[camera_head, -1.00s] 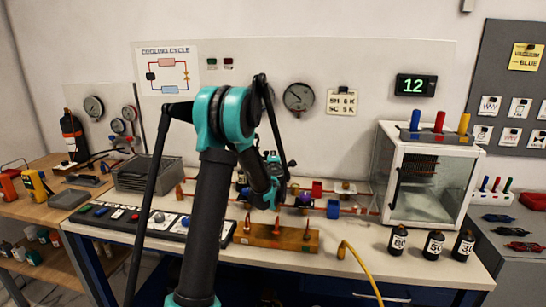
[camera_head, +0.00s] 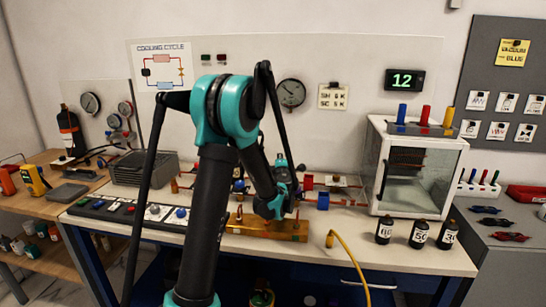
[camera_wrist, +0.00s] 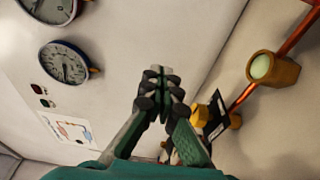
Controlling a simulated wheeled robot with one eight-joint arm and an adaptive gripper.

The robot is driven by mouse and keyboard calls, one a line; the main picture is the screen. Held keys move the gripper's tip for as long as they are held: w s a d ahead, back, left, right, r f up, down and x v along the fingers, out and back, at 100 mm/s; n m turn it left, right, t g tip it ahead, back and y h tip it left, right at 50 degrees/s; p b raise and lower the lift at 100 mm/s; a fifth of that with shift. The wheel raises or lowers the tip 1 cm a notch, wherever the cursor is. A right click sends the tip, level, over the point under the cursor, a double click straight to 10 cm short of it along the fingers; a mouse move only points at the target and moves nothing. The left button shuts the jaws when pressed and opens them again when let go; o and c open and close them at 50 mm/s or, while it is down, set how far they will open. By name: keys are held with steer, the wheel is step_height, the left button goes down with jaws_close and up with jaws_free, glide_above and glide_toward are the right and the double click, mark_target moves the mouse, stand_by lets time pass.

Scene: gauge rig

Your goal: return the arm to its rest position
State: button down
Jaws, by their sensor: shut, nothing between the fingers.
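My gripper (camera_wrist: 160,95) is shut and empty in the wrist view, with its fingertips together in front of the pale back panel. In the head view my teal and black arm rises at the centre and bends down toward the bench. Its wrist (camera_head: 280,190) is above the wooden block (camera_head: 270,225) and hides part of it. The fingertips are hidden in the head view.
The bench carries a button panel (camera_head: 130,214), a clear-fronted cabinet (camera_head: 420,172), several black bottles (camera_head: 418,236) and a yellow hose (camera_head: 350,255). A copper pipe (camera_wrist: 270,70) runs close to my gripper in the wrist view. Gauges (camera_head: 291,93) hang on the panel.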

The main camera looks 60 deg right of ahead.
steer(key=shift+s+a, duration=0.1)
steer(key=shift+s, duration=0.5)
